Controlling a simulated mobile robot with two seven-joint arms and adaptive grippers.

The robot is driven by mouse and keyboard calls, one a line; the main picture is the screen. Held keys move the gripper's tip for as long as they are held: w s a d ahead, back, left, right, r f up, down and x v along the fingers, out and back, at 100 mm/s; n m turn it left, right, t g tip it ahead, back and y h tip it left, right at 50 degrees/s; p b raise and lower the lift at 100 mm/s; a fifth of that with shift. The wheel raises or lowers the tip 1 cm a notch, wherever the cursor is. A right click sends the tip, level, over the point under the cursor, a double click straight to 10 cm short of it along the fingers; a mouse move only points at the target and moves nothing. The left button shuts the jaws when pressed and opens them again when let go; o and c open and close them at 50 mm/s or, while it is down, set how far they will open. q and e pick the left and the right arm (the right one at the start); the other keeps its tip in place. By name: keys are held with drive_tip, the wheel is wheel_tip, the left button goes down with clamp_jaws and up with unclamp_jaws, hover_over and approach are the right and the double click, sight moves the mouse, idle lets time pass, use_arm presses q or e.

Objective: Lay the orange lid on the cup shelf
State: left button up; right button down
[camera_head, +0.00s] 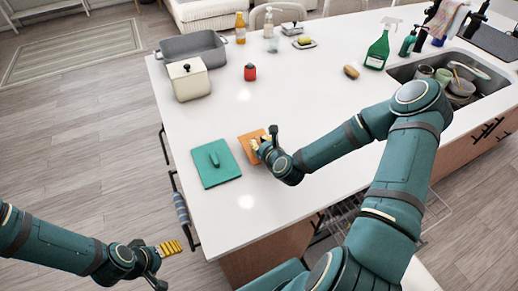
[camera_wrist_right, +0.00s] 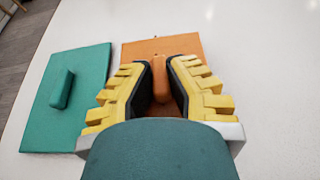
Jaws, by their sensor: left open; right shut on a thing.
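The orange lid (camera_head: 247,149) is a flat square plate with an upright handle, lying on the white island top. My right gripper (camera_head: 263,144) is at the lid from above, shut on its handle. In the right wrist view the yellow-padded fingers (camera_wrist_right: 160,75) stand on both sides of the orange handle, and the lid's plate (camera_wrist_right: 180,45) shows beyond them. My left gripper (camera_head: 170,248) is open and empty, off the island's left side over the floor. A wire rack (camera_head: 434,212), perhaps the cup shelf, shows below the counter's front edge, partly hidden by my right arm.
A teal lid (camera_head: 216,164) lies just left of the orange one. A cream pot (camera_head: 189,80), grey pan (camera_head: 190,44) and red pot-shaped object (camera_head: 250,72) stand farther back. A sink with dishes (camera_head: 455,85) is right. The mid-counter is mostly clear.

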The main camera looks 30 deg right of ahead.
drive_tip(key=shift+f, duration=1.45)
drive_tip(key=shift+f, duration=0.1)
drive_tip(key=shift+f+b, duration=0.15)
drive_tip(key=shift+b, duration=0.15)
drive_tip(key=c, duration=1.1)
unclamp_jaws()
drive_tip(key=shift+o, duration=0.2)
